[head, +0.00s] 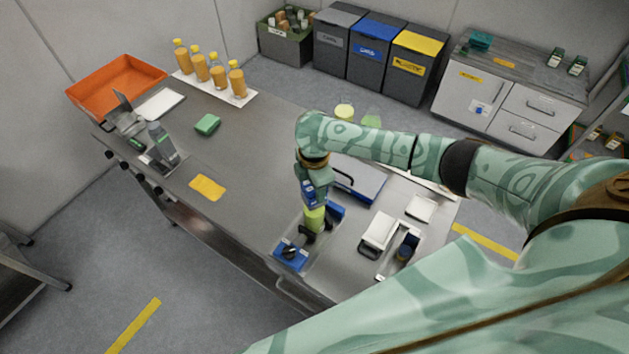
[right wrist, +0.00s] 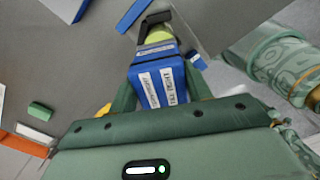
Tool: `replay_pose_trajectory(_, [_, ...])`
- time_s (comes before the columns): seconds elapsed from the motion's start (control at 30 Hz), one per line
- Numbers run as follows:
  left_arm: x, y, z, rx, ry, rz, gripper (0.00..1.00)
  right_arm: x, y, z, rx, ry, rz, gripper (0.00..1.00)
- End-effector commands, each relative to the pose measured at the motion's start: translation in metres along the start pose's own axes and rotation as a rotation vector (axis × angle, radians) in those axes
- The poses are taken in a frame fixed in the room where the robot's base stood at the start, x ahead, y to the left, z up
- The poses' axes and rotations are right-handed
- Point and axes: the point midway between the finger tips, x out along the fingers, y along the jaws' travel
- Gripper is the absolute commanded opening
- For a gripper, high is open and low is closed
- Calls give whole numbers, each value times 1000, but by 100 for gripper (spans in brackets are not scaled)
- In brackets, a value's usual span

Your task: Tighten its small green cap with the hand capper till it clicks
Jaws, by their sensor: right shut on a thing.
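My right gripper (head: 313,177) points down and is shut on the blue hand capper (head: 308,193). In the right wrist view, the capper (right wrist: 158,82) sits between the two green fingers with its white labels facing the camera. A yellow-green bottle (head: 315,217) stands directly below the capper, in line with it. A black clamp (head: 310,236) on a blue fixture (head: 290,255) is around or against the bottle's lower part. The small green cap is hidden under the capper, and I cannot tell whether the capper touches it. My left gripper is out of view.
A tray (head: 385,262) with small items lies right of the fixture. A yellow card (head: 207,187), a green block (head: 207,124), orange bottles (head: 218,77) and an orange bin (head: 115,82) are farther left.

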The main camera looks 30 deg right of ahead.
Motion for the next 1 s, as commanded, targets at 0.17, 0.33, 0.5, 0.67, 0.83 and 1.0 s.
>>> replay_pose_trajectory(0.17, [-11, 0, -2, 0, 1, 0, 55, -2, 0, 0, 60, 1, -1, 17])
replay_pose_trajectory(0.33, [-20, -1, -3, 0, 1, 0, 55, -2, 0, 0, 120, 1, 0, 17])
replay_pose_trajectory(0.5, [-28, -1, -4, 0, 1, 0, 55, -2, 0, 0, 182, 0, 0, 17])
replay_pose_trajectory(0.67, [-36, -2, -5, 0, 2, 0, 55, -2, 0, -1, 244, 1, -1, 17])
replay_pose_trajectory(0.83, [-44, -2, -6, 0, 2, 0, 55, -2, -1, 0, 311, 0, 0, 17])
replay_pose_trajectory(1.0, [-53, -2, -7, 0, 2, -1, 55, -2, -1, -1, 383, 0, 0, 17])
